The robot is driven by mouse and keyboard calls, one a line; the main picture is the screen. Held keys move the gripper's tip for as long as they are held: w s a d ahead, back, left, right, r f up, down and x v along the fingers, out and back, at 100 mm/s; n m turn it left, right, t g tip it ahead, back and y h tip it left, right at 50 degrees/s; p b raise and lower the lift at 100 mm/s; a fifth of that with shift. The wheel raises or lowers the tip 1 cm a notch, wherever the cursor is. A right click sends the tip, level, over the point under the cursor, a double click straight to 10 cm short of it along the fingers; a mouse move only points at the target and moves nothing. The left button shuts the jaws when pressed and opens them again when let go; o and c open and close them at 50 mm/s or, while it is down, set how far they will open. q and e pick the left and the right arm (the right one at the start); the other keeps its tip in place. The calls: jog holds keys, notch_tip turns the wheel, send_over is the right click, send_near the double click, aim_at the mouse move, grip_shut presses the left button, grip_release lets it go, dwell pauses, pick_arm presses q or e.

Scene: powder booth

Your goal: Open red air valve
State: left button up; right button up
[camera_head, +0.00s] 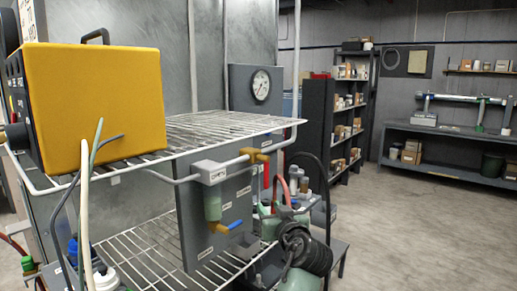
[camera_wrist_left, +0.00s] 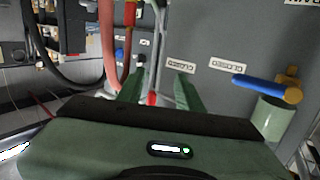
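The red valve handle (camera_head: 266,175) is a thin upright bar beside the grey labelled panel, below a brass fitting (camera_head: 252,156) in the head view. In the left wrist view, which looks upside down, a narrow red piece (camera_wrist_left: 152,98) shows between my finger tips; most of it is hidden. My left gripper (camera_head: 282,208) is low and right of the handle in the head view, partly lost among hoses. Its two green fingers (camera_wrist_left: 157,92) stand apart with no object visibly clamped. I cannot tell whether they touch the handle. My right gripper is not in view.
A brass valve with a blue handle (camera_head: 236,223) sits low on the panel (camera_head: 195,235). Red hose (camera_wrist_left: 107,45) and black hose hang close to my fingers. The wire rack (camera_head: 220,125) carries a yellow box (camera_head: 95,105). The floor (camera_head: 430,215) at right is clear.

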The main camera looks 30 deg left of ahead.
aim_at(267, 178)
pick_arm(q)
jog(key=shift+n+y, duration=0.4)
jog(key=shift+y, duration=0.2)
jog(key=r, duration=0.2)
jog(key=w+r, duration=0.1)
jog(key=r, duration=0.1)
jog(key=w+a+r+p, duration=0.1)
jog(key=r, duration=0.1)
jog(key=shift+w+a+r, duration=0.1)
jog(key=shift+r, duration=0.3)
jog(key=p+x, duration=0.1)
jog(key=x, duration=0.5)
jog(key=shift+w+a+p, duration=0.3)
jog(key=shift+p, duration=0.05)
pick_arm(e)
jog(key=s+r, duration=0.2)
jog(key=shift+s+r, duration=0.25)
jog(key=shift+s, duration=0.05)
pick_arm(q)
jog(key=shift+f, duration=0.15)
jog(key=shift+c, duration=0.4)
grip_shut()
